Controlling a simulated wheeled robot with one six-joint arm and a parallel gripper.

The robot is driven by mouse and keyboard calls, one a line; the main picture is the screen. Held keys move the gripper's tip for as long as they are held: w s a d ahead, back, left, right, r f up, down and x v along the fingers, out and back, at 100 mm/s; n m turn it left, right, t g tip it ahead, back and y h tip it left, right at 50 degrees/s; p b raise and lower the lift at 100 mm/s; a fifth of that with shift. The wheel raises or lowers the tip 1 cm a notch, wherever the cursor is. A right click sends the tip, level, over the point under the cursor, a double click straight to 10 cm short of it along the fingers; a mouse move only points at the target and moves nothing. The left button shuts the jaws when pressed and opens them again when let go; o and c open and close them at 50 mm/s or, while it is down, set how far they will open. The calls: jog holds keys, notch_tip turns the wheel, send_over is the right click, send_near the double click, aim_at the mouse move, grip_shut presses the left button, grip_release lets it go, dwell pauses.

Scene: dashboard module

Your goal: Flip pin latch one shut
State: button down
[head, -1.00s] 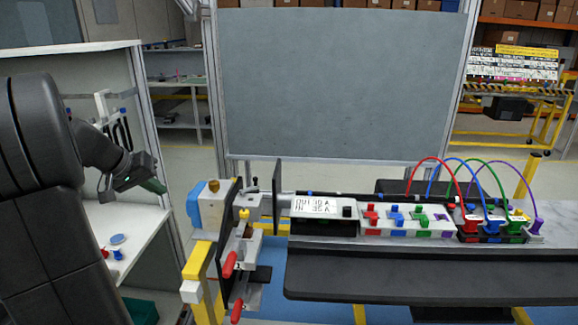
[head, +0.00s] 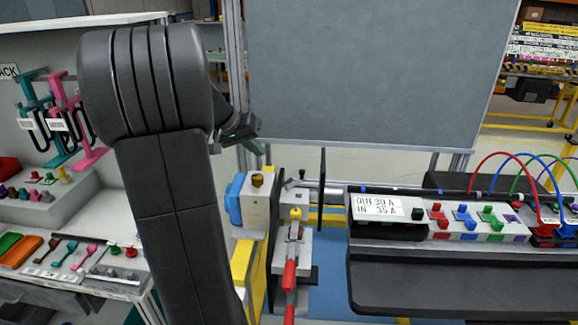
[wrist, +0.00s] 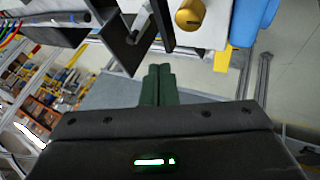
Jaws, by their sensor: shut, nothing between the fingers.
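My gripper (head: 256,147) is shut and empty, held above and left of the clamp fixture; its two green fingers lie together in the wrist view (wrist: 158,70). On the fixture, a grey block with a brass knob (head: 257,180) stands beside a small grey metal part with a bent lever (head: 292,184), possibly a pin latch. The wrist view shows the brass knob (wrist: 189,15) and a bent grey lever (wrist: 141,24) beyond the fingertips, apart from them. Red-handled levers (head: 290,274) hang below. No label shows which part is pin latch one, and its state is unclear.
A dark upright plate (head: 322,190) stands right of the bent lever. The panel with switches (head: 468,220) and looped cables lies further right. A shelf with tools (head: 80,250) is at left. A large grey board (head: 370,70) stands behind.

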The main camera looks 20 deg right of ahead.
jog(key=p, duration=0.2)
send_near(295, 182)
jog(key=w+d+f, duration=0.1)
jog(key=w+f, duration=0.2)
jog(key=w, duration=0.2)
jog(key=d, duration=0.1)
jog(key=s+d+p, duration=0.1)
jog(key=s+d, duration=0.1)
jog(key=shift+d+f, duration=0.3)
jog(key=shift+d, duration=0.1)
jog(key=shift+d+f+m+g+b, duration=0.15)
jog(key=shift+m+g+b, duration=0.35)
jog(key=shift+m+b, duration=0.3)
jog(key=shift+s+d+m+g+b, duration=0.1)
jog(key=shift+m+g+b, duration=0.3)
jog(key=shift+m+b, duration=0.2)
jog(key=shift+s+d+m+g+b, duration=0.15)
jog(key=shift+m+g+b, duration=0.25)
jog(key=shift+m+b, duration=0.2)
jog(key=m+g, duration=0.1)
jog(key=m, duration=0.1)
jog(key=s+m+g+b, duration=0.1)
jog(key=m, duration=0.1)
jog(key=shift+s+d+m+g+y, duration=0.1)
jog(key=shift+d+m+g+y, duration=0.1)
jog(key=shift+m+g+y, duration=0.15)
jog(key=shift+a, duration=0.15)
jog(key=shift+w+a, duration=0.45)
jog(key=shift+a, duration=0.05)
